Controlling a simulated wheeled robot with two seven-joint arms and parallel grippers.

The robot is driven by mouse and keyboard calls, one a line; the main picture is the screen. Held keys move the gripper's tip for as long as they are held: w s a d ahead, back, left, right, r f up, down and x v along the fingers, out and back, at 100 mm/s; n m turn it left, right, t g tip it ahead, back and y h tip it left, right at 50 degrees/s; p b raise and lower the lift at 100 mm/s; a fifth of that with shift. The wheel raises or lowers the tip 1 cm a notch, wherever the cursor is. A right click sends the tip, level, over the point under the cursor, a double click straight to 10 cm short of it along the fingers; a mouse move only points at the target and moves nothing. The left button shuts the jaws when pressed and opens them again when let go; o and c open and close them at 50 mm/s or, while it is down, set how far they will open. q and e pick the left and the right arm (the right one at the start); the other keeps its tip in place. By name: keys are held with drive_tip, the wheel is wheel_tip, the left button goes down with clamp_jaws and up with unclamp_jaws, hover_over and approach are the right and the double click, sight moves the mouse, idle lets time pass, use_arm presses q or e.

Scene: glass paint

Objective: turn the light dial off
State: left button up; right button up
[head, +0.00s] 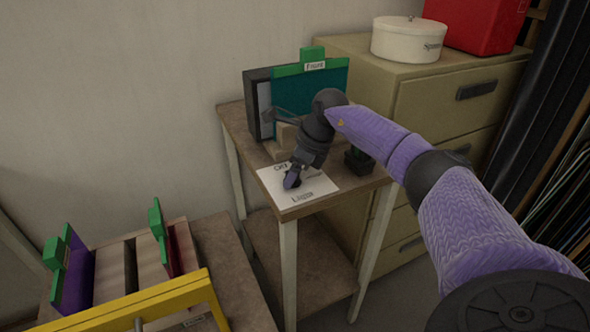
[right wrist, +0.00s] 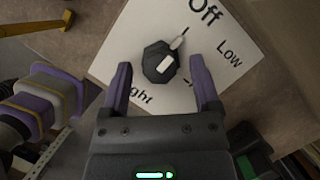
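The light dial (right wrist: 158,60) is a dark, many-sided knob on a white plate (right wrist: 120,85) printed "Off", "Low" and a partly hidden "Light". A white mark at the knob's upper right points roughly toward "Off"; its exact setting is hard to tell. In the head view the plate (head: 325,187) lies on the small table's front, with the knob mostly hidden by my gripper. My right gripper (right wrist: 161,72) is open, its purple fingers on either side of the knob's lower part, with gaps showing. It also shows over the plate in the head view (head: 292,180). My left gripper is out of view.
A small dark object (head: 358,163) is right of the plate. A drawer cabinet (head: 440,100) stands behind. A rack with a yellow bar (head: 125,308) is at lower left.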

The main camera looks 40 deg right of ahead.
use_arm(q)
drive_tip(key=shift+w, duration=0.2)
use_arm(e)
drive_tip(key=shift+r, duration=0.1)
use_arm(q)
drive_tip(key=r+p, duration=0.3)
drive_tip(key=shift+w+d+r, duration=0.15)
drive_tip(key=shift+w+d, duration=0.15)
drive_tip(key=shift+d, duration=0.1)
use_arm(e)
drive_tip(key=v, duration=0.9)
drive_tip(key=shift+s+r, duration=0.2)
drive_tip(key=shift+r, duration=0.1)
drive_tip(key=shift+d, duration=0.15)
